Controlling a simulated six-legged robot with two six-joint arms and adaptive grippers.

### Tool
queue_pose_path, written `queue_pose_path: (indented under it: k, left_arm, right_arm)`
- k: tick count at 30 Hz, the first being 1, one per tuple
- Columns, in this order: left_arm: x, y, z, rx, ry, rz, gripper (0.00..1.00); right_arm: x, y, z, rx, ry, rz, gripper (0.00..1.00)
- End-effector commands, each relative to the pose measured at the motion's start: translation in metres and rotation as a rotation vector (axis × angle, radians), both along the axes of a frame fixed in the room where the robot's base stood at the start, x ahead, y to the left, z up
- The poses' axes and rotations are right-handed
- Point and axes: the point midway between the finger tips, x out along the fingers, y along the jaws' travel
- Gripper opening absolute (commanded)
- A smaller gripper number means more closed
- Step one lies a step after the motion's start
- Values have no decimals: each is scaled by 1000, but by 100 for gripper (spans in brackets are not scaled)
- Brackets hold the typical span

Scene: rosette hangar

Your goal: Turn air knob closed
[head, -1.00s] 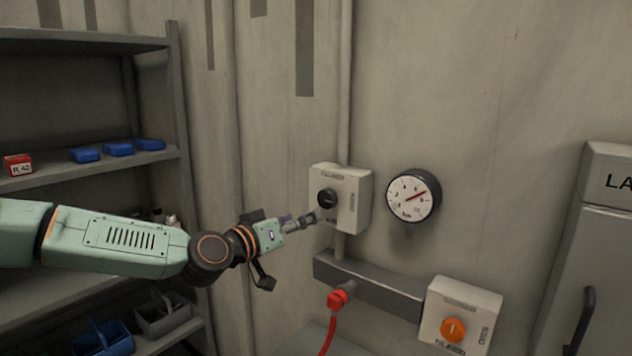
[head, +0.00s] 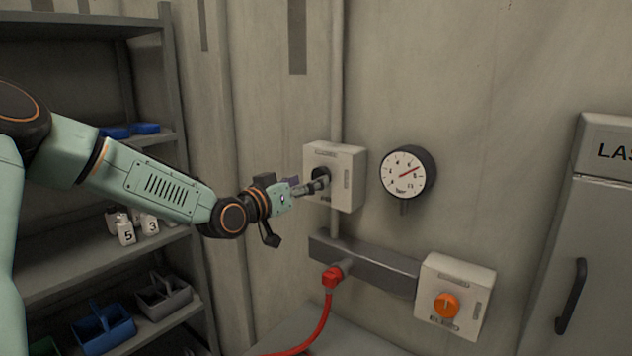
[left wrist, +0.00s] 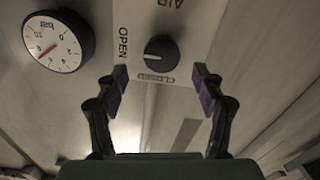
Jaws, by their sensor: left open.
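The air knob (head: 320,173) is a dark round knob on a pale box (head: 346,184) fixed to the wall. My left gripper (head: 322,184) is at the front of the box and partly covers the knob. In the left wrist view my gripper's open fingers (left wrist: 160,77) stand to either side, short of the knob, with nothing between them. My right gripper is out of view.
A round gauge (head: 408,173) hangs right of the box. Below are a grey rail (head: 365,266), a red plug (head: 332,278) with a hose, and a box with an orange knob (head: 446,305). Shelves (head: 160,262) stand left, a grey cabinet (head: 590,260) right.

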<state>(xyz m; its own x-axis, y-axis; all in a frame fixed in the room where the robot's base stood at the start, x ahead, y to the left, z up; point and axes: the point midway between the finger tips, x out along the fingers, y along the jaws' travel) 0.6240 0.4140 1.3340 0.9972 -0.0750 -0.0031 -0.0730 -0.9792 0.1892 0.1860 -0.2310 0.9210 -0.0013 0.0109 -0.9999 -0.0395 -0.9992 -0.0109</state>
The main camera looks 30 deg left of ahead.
Motion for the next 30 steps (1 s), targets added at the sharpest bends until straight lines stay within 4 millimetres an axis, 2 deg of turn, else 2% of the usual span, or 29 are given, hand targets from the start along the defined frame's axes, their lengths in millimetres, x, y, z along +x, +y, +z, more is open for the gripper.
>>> queue_pose_path:
  k: [12, 24, 30]
  left_arm:
    - [33, -4, 0, 1, 0, -2, 69]
    - [37, -5, 0, -2, -1, -3, 69]
    - [37, -5, 0, -2, -1, -3, 53]
  right_arm:
    - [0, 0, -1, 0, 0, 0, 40]
    - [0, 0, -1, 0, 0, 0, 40]
    - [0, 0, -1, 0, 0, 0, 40]
